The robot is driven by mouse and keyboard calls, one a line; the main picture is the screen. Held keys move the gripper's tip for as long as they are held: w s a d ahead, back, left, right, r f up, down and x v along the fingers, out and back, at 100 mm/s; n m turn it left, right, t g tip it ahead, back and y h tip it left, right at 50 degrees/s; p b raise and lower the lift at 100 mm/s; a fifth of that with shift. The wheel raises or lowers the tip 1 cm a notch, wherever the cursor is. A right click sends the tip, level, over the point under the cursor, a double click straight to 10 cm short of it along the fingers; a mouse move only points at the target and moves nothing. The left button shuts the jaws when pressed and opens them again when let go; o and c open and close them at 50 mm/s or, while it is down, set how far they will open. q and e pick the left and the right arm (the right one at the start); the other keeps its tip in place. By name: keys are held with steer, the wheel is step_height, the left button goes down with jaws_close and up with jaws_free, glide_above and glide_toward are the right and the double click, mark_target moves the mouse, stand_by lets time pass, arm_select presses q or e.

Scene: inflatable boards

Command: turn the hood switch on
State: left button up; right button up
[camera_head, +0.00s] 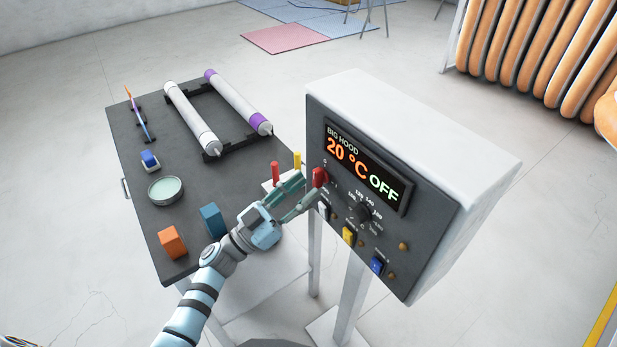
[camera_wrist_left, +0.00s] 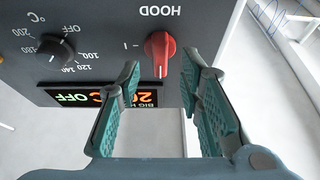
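The hood control box (camera_head: 425,235) stands at the right, with a dark panel and a display (camera_head: 365,168) reading "BIG HOOD 20 °C OFF". The red hood switch (camera_head: 319,178) is a rotary knob at the panel's left edge. It also shows in the left wrist view (camera_wrist_left: 160,53), under the upside-down label "HOOD". My left gripper (camera_head: 312,190) is right at the knob. In the left wrist view its teal fingers (camera_wrist_left: 160,75) are spread, with the knob's lower part between or just beyond the tips; contact cannot be told. My right gripper is not in view.
The panel also has a temperature dial (camera_head: 361,211), a yellow switch (camera_head: 348,235) and a blue switch (camera_head: 377,264). A dark table (camera_head: 190,230) at the left holds rollers (camera_head: 193,118), a round dish (camera_head: 166,189), an orange block (camera_head: 172,242) and a blue block (camera_head: 212,221).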

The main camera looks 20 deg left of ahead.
mark_target(319, 178)
arm_select(q)
steer(key=x, duration=0.2)
steer(key=shift+w+d, duration=0.2)
steer(key=shift+w, duration=0.05)
steer(key=shift+a, duration=0.1)
jaws_close()
steer(key=shift+s, duration=0.1)
steer(key=shift+r, duration=0.1)
